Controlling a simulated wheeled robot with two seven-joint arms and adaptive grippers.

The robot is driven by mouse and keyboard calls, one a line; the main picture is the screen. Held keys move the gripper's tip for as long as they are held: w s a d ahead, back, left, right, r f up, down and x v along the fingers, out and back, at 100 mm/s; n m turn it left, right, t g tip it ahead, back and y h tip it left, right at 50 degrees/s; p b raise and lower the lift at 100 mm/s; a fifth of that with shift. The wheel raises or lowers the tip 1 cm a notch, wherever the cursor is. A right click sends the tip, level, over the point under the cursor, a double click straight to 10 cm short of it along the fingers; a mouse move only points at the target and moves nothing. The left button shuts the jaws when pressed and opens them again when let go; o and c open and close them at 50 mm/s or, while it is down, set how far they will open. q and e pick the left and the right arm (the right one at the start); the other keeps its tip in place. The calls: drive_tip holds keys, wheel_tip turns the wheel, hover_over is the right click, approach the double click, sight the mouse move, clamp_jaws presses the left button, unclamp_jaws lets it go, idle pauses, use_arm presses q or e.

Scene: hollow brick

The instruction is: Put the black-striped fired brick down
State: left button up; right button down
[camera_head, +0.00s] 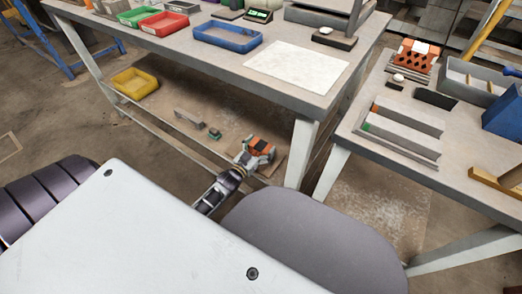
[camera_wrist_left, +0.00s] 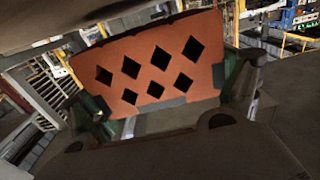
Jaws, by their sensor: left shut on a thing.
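An orange-red fired brick (camera_wrist_left: 150,68) with several diamond-shaped holes fills the upper middle of the left wrist view. Grey patches show along its lower edge. My left gripper (camera_wrist_left: 165,112) is shut on it, with a finger at each side. In the head view the held brick (camera_head: 260,145) is small and partly covered by the dark fingers of my left gripper (camera_head: 250,158). It appears low, by the lower shelf near the workbench's front right leg. I cannot tell whether the brick touches a surface. My right gripper is not in view.
The workbench (camera_head: 225,60) carries red, green and blue trays and a pale sheet (camera_head: 297,66). Its lower shelf holds a yellow bin (camera_head: 135,84) and a grey block (camera_head: 190,118). Another holed brick (camera_head: 415,62) lies on the right table (camera_head: 465,150). The bench leg (camera_head: 300,150) stands close to my gripper.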

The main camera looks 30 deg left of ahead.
use_arm(q)
drive_tip(key=shift+f+b, duration=0.3)
drive_tip(key=shift+f, duration=0.45)
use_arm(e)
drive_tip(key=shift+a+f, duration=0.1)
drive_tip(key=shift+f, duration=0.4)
use_arm(q)
drive_tip(key=shift+f, duration=0.1)
drive_tip(key=o, duration=1.1)
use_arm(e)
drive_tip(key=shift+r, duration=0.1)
use_arm(q)
drive_tip(key=s+a+p, duration=0.1)
drive_tip(key=s+p, duration=0.3)
drive_tip(key=s, duration=0.8)
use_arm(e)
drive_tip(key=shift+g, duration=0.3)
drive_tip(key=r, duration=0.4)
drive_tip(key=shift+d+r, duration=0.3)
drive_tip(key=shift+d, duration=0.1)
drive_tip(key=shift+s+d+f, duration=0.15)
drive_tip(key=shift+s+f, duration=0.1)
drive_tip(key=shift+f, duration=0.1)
